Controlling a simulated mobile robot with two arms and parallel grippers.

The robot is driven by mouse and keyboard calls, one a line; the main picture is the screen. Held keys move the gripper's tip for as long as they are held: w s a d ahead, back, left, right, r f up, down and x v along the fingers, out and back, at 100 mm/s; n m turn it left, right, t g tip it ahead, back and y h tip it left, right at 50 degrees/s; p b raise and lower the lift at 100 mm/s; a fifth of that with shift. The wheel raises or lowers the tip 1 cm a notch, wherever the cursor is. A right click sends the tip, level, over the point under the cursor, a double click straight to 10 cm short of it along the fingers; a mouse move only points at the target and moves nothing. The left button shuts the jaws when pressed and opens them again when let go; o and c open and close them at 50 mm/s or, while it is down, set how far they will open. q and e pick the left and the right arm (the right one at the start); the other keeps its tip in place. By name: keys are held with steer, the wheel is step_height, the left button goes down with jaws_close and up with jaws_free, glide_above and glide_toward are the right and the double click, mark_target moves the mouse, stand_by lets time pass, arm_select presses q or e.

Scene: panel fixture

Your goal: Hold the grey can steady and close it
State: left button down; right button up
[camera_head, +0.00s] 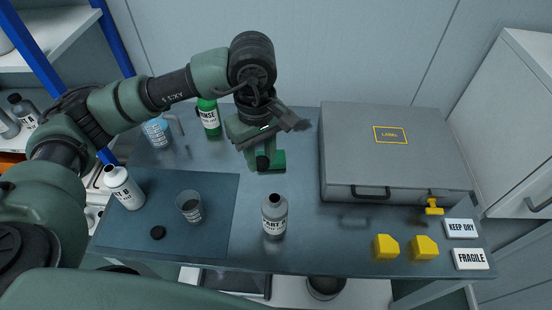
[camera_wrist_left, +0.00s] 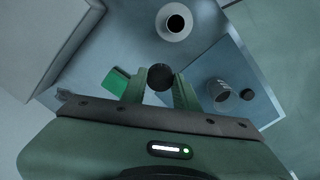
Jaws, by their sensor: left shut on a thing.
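The grey can (camera_head: 274,217), labelled PART A, stands upright near the front middle of the table. In the left wrist view the can (camera_wrist_left: 174,36) shows from above with a dark round opening and no cap on it. My left gripper (camera_head: 262,161) is beyond the can and above the table, apart from it. Its fingers are shut on a black cap, which shows between the fingertips in the left wrist view (camera_wrist_left: 160,77). A second black cap (camera_head: 158,232) lies on the dark mat. My right gripper is not in view, and nothing is seen holding the can.
A clear cup (camera_head: 189,206) and a PART B bottle (camera_head: 124,190) stand at the left. A green block (camera_head: 278,160) lies by my gripper; a green bottle (camera_head: 209,118) is behind. A grey case (camera_head: 395,150), yellow blocks (camera_head: 386,246) and signs fill the right side.

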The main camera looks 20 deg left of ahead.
arm_select(q)
steer(key=s+a+m, duration=0.1)
steer(key=s+m, duration=0.5)
steer(key=m, duration=0.4)
steer(key=shift+a+f+m, duration=0.2)
steer(key=shift+m, duration=0.1)
steer(key=shift+s, duration=0.1)
